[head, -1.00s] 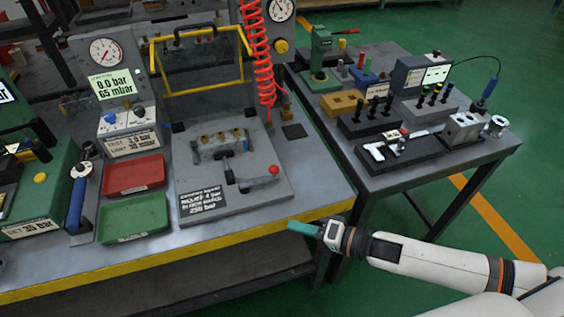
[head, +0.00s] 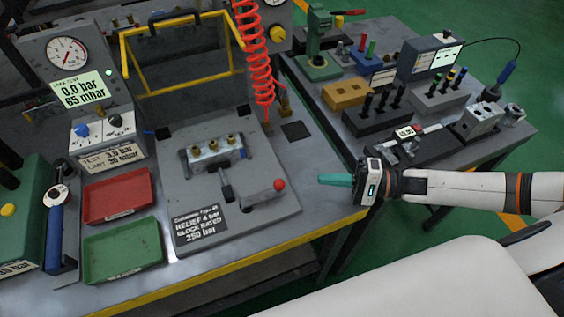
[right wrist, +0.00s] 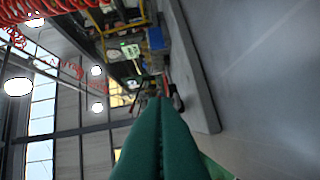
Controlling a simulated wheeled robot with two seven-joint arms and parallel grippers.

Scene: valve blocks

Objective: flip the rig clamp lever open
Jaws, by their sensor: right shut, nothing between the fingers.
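The rig plate (head: 285,212) lies on the bench and carries a metal valve block (head: 215,154) with brass ports. In the right wrist view the green fingers (right wrist: 160,135) are pressed together. My left gripper is not in view.
A red tray (head: 118,195) and a green tray (head: 122,250) lie left of the plate. A coiled red hose (head: 258,70) hangs behind the plate. A yellow guard frame (head: 180,85) stands behind the block. A second table with tools is at the right.

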